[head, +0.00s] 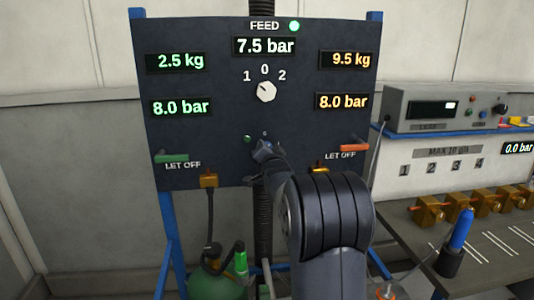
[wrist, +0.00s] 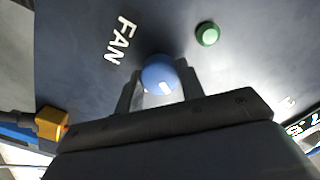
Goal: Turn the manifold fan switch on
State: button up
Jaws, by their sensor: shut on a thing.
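The fan switch is a round blue knob (wrist: 158,72) with a white mark on its rim, on the dark panel (head: 215,125). The word FAN (wrist: 121,40) stands beside it in the wrist view. The white mark lies on the knob's side towards my gripper's body. My gripper (wrist: 161,82) is shut on the knob, one finger on each side. In the head view my gripper (head: 264,150) is at the lower middle of the panel, and my arm hides most of the knob. A green lamp (head: 247,139) is next to it, also in the wrist view (wrist: 207,34).
Above is a white dial (head: 266,92) marked 1, 0, 2, below the 7.5 bar display (head: 264,46). A green lever (head: 172,158) and an orange lever (head: 354,147) flank my gripper. Brass fittings (head: 208,180) sit on the lower edge. A bench with valves (head: 430,208) stands at right.

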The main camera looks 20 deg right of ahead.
jog(key=m, duration=1.2)
jog(key=shift+m+p, duration=0.3)
jog(key=shift+p, duration=0.05)
dwell(0.4)
jog(key=o, duration=1)
jog(key=b+v, duration=0.2)
jog(key=v, duration=0.8)
jog(key=shift+s, duration=0.4)
jog(key=shift+w, duration=0.15)
jog(key=p+x, duration=0.2)
jog(key=x, duration=0.8)
jog(key=shift+w, duration=0.3)
